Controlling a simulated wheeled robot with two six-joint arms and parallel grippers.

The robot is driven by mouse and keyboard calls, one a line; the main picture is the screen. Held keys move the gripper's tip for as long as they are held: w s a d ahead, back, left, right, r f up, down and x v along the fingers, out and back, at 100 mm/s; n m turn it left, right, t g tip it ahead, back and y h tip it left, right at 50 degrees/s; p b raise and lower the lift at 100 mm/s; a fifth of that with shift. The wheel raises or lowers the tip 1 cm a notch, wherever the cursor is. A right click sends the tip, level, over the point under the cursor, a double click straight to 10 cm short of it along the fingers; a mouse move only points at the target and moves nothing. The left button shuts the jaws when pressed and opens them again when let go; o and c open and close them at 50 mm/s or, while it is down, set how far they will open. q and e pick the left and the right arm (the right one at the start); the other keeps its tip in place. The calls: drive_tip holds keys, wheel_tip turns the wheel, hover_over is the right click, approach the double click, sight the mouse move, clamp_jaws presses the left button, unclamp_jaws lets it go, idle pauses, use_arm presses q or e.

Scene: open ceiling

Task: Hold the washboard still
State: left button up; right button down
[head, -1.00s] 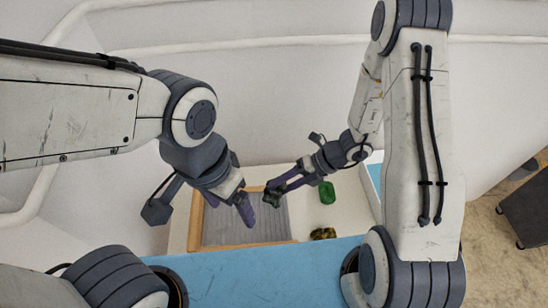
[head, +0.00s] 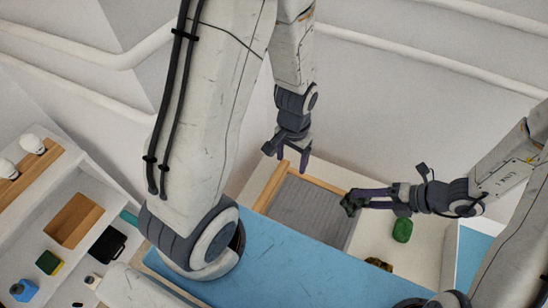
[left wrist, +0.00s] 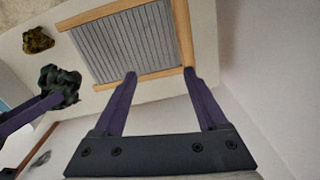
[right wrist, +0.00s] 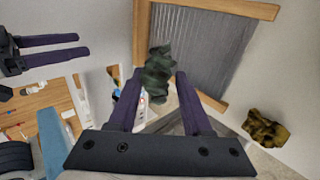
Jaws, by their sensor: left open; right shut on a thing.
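The washboard, a grey ribbed panel (head: 312,212) in a light wooden frame, lies on a white surface. It also shows in the left wrist view (left wrist: 125,45) and the right wrist view (right wrist: 200,45). My left gripper (head: 292,162) is open and empty at the frame's far corner; in the left wrist view its fingertips (left wrist: 160,74) appear just over the frame's edge. I cannot tell whether they touch it. My right gripper (head: 352,200) is shut on a crumpled dark green cloth (right wrist: 158,75), beside the washboard's right edge in the head view.
A green item (head: 402,230) and a brownish crumpled cloth (head: 378,264) lie right of the washboard. A blue surface (head: 290,262) runs in front. Shelves with a black item (head: 108,245) and a sponge (head: 49,262) stand at the left. A wall rises behind.

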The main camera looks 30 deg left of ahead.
use_arm(q)
drive_tip(key=n, duration=0.2)
approach(271, 185)
wheel_tip(271, 185, down, 10)
drive_tip(key=shift+w+f, duration=0.1)
idle(0.3)
clamp_jaws()
idle(1.3)
